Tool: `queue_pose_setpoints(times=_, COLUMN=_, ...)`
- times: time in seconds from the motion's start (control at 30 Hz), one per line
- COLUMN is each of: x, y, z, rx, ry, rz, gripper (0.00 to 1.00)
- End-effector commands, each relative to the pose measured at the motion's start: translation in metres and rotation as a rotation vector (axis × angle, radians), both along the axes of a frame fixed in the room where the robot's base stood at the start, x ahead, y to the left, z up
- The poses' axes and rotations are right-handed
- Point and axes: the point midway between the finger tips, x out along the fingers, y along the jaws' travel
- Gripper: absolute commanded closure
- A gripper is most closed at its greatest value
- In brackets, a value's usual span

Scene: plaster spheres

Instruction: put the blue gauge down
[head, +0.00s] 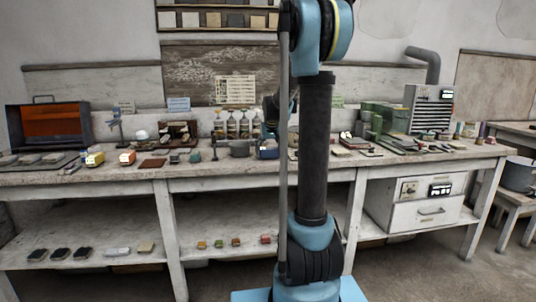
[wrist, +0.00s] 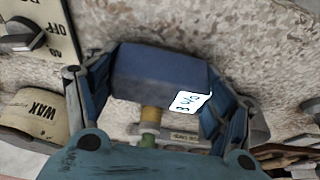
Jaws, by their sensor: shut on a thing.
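The blue gauge (wrist: 158,70) is a dark blue block with a white label bearing dark figures, in the upper middle of the wrist view. My gripper (wrist: 166,84) is shut on it, with one blue finger at each side. The mottled, pale worktop (wrist: 240,28) lies behind the gauge. I cannot tell whether the gauge touches it. In the head view, my own arm hides most of the gripper. A small blue thing (head: 268,153) shows on the bench left of the arm, but I cannot tell whether it is the gauge.
In the wrist view, a round WAX tin (wrist: 35,118) and a switch plate (wrist: 50,22) are at left. A yellow and green object (wrist: 150,122) is partly hidden below the gauge. The long bench (head: 110,178) is crowded with tools, with a grey pot (head: 239,149) near the arm.

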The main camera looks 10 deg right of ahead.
Motion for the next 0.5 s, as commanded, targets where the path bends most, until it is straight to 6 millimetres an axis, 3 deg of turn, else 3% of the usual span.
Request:
queue_pose_setpoints(times=0.13, x=0.0001, y=0.0002, z=-0.001, rx=0.0, ry=0.0, rz=0.0, gripper=0.44)
queue_pose_setpoints(times=0.17, x=0.0001, y=0.0002, z=-0.0015, rx=0.0, ry=0.0, rz=0.0, gripper=0.23)
queue_pose_setpoints(times=0.23, x=0.0001, y=0.0002, z=-0.0013, rx=0.0, ry=0.0, rz=0.0, gripper=0.07)
queue_pose_setpoints(times=0.5, x=0.0, y=0.0005, z=-0.0011, rx=0.0, ry=0.0, rz=0.0, gripper=0.05)
